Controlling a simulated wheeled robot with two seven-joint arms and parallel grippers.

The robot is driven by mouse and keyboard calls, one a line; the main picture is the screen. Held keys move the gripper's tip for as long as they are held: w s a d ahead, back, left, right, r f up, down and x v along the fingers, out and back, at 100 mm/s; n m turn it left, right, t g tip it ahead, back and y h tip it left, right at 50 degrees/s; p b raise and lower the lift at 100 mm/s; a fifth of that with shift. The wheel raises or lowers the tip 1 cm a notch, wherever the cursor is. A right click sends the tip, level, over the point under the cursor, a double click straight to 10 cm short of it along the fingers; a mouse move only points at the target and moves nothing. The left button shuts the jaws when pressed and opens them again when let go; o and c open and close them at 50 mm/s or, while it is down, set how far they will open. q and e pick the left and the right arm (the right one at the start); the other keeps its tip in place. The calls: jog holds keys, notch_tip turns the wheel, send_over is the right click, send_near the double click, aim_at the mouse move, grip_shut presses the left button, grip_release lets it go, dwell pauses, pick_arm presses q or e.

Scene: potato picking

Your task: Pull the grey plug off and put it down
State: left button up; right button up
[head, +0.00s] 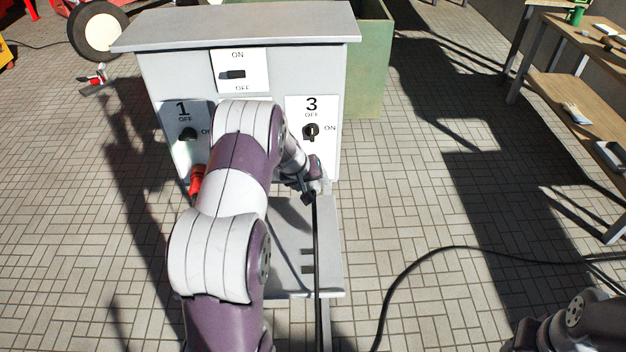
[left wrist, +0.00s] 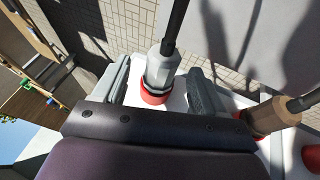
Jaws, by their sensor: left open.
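The grey plug (left wrist: 163,68) sits in a red socket (left wrist: 153,96) on the white panel, with a black cable leading from its back. My left gripper (left wrist: 160,84) is open, with one finger on each side of the grey plug. I cannot tell whether the fingers touch it. In the head view my left gripper (head: 311,188) is at the lower right of the grey cabinet (head: 250,150), and the plug is hard to make out there. My right gripper is out of view.
A brown plug (left wrist: 266,118) sits in another red socket to the right in the left wrist view. A red connector (head: 196,180) shows at the cabinet's lower left. A grey shelf (head: 325,235) juts out below the cabinet. A black cable (head: 400,278) lies on the paved floor.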

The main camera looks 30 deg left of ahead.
pick_arm(q)
jog(key=shift+w+f, duration=0.3)
jog(key=shift+f, duration=0.3)
jog(key=shift+w+a+f, duration=0.15)
jog(key=shift+f, duration=0.45)
jog(key=shift+c, duration=0.6)
jog(key=c, duration=1)
jog(key=shift+d+f+b, duration=0.1)
jog(key=shift+d+b, duration=0.1)
jog(key=shift+b, duration=0.1)
jog(key=shift+s+d, duration=0.1)
jog(key=shift+s, duration=0.15)
jog(key=shift+s+d+b, duration=0.4)
jog(key=shift+s+b, duration=0.35)
jog(key=shift+s+d+r+b, duration=0.2)
jog(key=shift+s+d+b, duration=0.4)
jog(key=shift+s+b, duration=0.3)
